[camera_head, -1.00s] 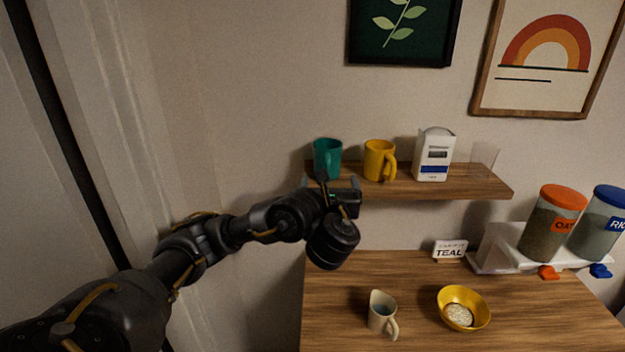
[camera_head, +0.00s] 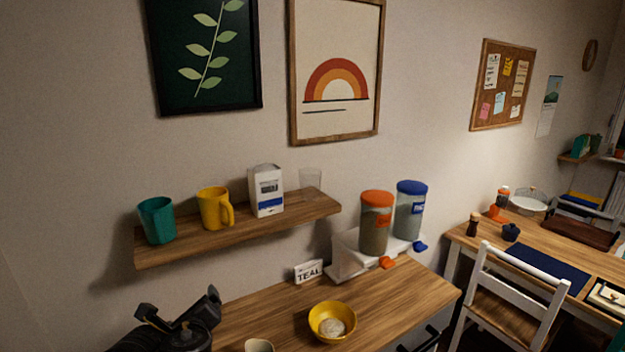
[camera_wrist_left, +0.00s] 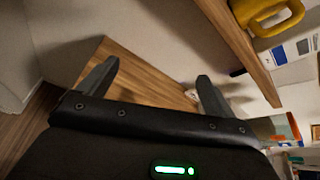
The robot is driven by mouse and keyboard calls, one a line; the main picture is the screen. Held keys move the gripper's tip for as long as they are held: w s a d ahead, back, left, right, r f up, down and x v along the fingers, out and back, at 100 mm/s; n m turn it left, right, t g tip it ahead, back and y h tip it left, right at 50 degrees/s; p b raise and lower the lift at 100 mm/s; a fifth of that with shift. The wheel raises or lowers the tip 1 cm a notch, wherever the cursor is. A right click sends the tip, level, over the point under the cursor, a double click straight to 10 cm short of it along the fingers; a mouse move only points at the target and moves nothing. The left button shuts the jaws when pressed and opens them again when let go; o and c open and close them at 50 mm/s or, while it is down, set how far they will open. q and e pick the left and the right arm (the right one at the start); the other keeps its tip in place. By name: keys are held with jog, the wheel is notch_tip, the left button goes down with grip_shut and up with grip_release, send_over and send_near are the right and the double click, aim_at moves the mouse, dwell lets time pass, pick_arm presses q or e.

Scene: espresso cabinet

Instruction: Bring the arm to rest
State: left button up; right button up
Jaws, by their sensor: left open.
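My left gripper (camera_head: 212,296) is at the bottom left of the head view, below the wall shelf and by the left end of the counter. In the left wrist view its two fingers (camera_wrist_left: 157,76) are spread, with nothing between them but the wooden surface beyond. It is apart from the teal mug (camera_head: 157,221), which stands upright at the left end of the shelf (camera_head: 240,235). Most of my left arm is cut off by the frame. My right gripper is in neither view.
On the shelf are a yellow mug (camera_head: 213,209), a white box (camera_head: 266,192) and a clear glass (camera_head: 310,179). A chair (camera_head: 515,290) stands right.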

pick_arm(q)
jog(key=s+d+f+n+g+h, duration=0.25)
jog(key=s+f+n, duration=0.25)
jog(key=s+f, duration=0.25)
jog(key=s+d+f+n+g+h, duration=0.25)
jog(key=s+f+n, duration=0.35)
jog(key=f, duration=0.3)
jog(key=s+a+f+n+g+h, duration=0.1)
jog(key=s+a+f+n+g, duration=0.1)
jog(key=s+f+n, duration=0.5)
jog(key=s+a+f+n+g, duration=0.15)
jog(key=s+n, duration=0.35)
jog(key=s, duration=0.5)
notch_tip(320, 180, down, 31)
jog(key=s+g+b, duration=0.2)
jog(key=b, duration=0.3)
jog(key=s+a+f+b, duration=0.2)
jog(key=s+f+b, duration=0.2)
jog(key=s+f, duration=1.2)
notch_tip(320, 180, down, 3)
jog(key=shift+a+f+g, duration=0.1)
jog(key=shift+a+g, duration=0.1)
jog(key=shift+g, duration=0.25)
